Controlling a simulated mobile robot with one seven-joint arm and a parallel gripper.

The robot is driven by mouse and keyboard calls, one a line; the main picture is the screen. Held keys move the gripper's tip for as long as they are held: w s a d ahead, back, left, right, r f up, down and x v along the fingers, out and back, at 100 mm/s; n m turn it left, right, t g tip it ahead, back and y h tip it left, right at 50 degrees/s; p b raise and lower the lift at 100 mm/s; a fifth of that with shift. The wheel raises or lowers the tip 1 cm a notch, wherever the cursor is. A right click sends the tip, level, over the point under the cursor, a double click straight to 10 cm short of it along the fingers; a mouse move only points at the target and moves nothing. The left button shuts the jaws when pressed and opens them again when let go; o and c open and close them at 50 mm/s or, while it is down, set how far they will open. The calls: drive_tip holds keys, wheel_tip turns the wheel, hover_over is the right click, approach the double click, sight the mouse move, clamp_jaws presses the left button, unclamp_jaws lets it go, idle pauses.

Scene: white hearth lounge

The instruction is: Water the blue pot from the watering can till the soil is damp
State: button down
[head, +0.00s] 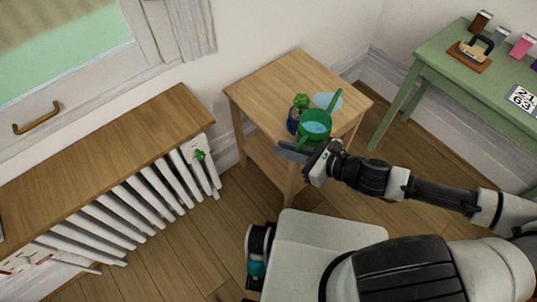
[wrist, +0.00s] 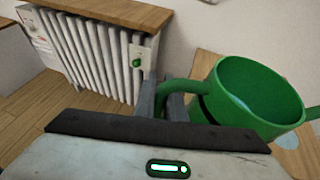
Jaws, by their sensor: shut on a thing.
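The green watering can (head: 316,138) is held by my gripper (head: 304,150), which is shut on its handle. In the wrist view, the can (wrist: 262,95) is at the right, its curved handle (wrist: 183,88) between my fingers (wrist: 163,100). Pale blue water shows inside it in the head view, and its spout (head: 335,97) points away toward the back right. The blue pot (head: 292,123) with a green plant (head: 301,101) stands on the small wooden table just left of the can, partly hidden by it. I cannot see its soil.
The small wooden table (head: 275,83) has a pale blue round dish (head: 325,99) behind the can. A radiator (head: 140,190) under a wooden shelf (head: 110,150) stands left. A green table (head: 455,75) with small items is at the right. The wooden table's back left is clear.

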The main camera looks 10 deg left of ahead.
drive_tip(key=s+a+r+n+g, duration=0.2)
drive_tip(key=s+a+n+g, duration=0.1)
drive_tip(key=s+a, duration=0.15)
wheel_tip(320, 180, up, 9)
drive_tip(key=s+m+g+y+p, duration=0.1)
drive_tip(key=m+g+p, duration=0.1)
drive_tip(key=p, duration=0.6)
drive_tip(key=shift+s+d+m, duration=0.25)
drive_tip(key=shift+d+m, duration=0.05)
drive_tip(key=shift+d, duration=0.1)
idle(1.3)
wheel_tip(320, 180, down, 9)
drive_tip(key=n+t+b, duration=0.1)
drive_tip(key=n+b, duration=0.2)
drive_tip(key=b, duration=0.4)
wheel_tip(320, 180, up, 4)
drive_tip(key=p, duration=0.5)
drive_tip(key=shift+w+r, duration=0.15)
drive_tip(key=shift+r, duration=0.05)
